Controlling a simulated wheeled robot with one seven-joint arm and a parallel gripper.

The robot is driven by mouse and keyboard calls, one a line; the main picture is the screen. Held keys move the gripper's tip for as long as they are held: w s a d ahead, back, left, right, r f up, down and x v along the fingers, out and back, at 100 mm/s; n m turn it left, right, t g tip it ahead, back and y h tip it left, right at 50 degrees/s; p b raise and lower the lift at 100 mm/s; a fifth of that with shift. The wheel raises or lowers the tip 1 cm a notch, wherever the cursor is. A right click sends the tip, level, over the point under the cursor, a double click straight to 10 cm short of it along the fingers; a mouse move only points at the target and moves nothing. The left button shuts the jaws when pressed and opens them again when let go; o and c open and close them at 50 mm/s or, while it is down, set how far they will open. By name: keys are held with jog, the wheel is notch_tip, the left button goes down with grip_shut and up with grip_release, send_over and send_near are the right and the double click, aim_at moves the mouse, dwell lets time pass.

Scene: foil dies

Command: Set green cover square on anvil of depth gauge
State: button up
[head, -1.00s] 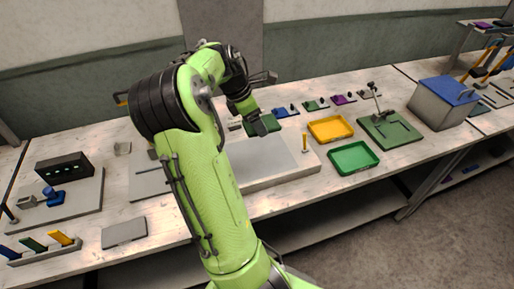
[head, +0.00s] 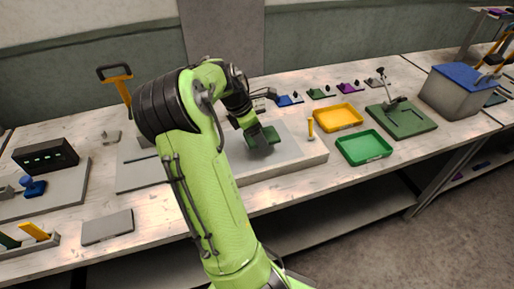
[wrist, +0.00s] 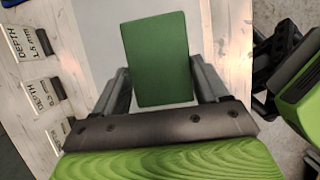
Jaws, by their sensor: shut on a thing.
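My gripper (wrist: 160,88) is shut on a flat green cover (wrist: 158,55). In the wrist view the cover is a plain rectangle between the two dark fingers. In the head view my gripper (head: 261,141) holds the cover (head: 271,133) above a pale grey slab (head: 292,163). How high above it is hard to tell. To the right, a dark green base (head: 412,122) with an upright metal post and arm (head: 388,98) looks like the depth gauge. Its anvil is too small to make out, and my gripper is well left of it.
A yellow tray (head: 338,117) and a green tray (head: 364,147) lie between the slab and the green base. A short yellow-handled peg (head: 310,127) stands at the slab's right end. Small coloured plates line the back. A blue-lidded box (head: 455,92) stands far right.

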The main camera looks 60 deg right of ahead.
aim_at(256, 152)
notch_tip(256, 152, down, 5)
jog(key=shift+b, duration=0.55)
jog(key=shift+a, duration=0.1)
jog(key=shift+f, duration=0.1)
jog(key=o, duration=1.1)
jog(key=shift+c, duration=0.2)
